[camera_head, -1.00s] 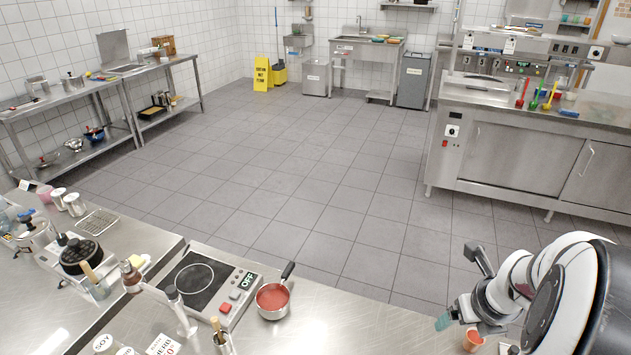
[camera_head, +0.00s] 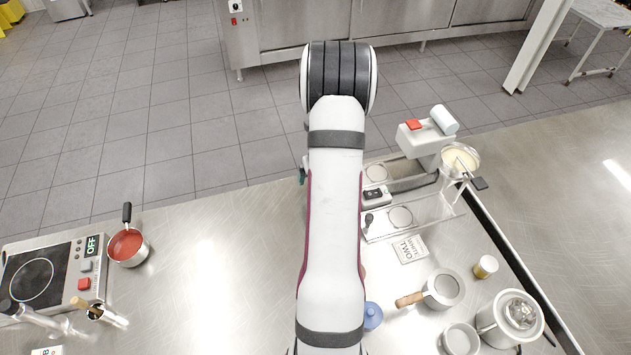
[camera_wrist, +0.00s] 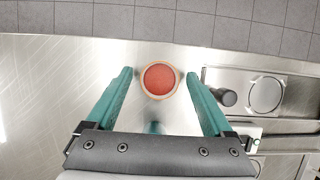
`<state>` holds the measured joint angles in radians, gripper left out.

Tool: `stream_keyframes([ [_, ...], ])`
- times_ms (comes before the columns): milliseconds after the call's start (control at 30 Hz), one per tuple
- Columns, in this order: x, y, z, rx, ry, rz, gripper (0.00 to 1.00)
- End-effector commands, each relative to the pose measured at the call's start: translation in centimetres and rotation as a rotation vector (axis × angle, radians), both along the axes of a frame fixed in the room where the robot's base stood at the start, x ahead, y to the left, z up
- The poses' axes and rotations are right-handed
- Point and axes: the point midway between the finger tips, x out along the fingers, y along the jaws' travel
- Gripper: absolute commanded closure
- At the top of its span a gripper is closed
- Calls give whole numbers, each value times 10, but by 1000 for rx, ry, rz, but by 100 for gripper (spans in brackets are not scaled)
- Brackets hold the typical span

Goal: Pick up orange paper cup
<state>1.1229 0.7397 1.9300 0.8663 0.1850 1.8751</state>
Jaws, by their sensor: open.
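The orange paper cup (camera_wrist: 159,80) stands on the steel counter, seen from above in the wrist view as a pale round rim around an orange-red inside. My gripper (camera_wrist: 160,75) is open, with its teal fingers pointing toward the cup. One fingertip is to the left of the cup and the other to its right, with a gap showing on both sides. I cannot tell how high the fingers are above the counter. In the head view my arm hides the cup and most of the gripper.
A steel unit with round wells (camera_wrist: 265,94) and a dark knob (camera_wrist: 227,97) stands close to the right finger. A saucepan of red sauce (camera_head: 127,246) and a hob (camera_head: 38,280) are at the left. Bare counter (camera_head: 220,250) lies between the saucepan and my arm.

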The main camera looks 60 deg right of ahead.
Motion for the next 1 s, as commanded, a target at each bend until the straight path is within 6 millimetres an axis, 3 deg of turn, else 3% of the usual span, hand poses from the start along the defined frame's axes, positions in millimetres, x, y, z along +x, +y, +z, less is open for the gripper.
stream_keyframes([
  [100, 3, -3, -13, 2, 1, 0, 14],
  [300, 4, -3, -13, 2, 0, -1, 14],
  [800, 4, -3, -13, 1, 0, 0, 100],
  [1000, 4, -3, -13, 1, -1, 0, 100],
])
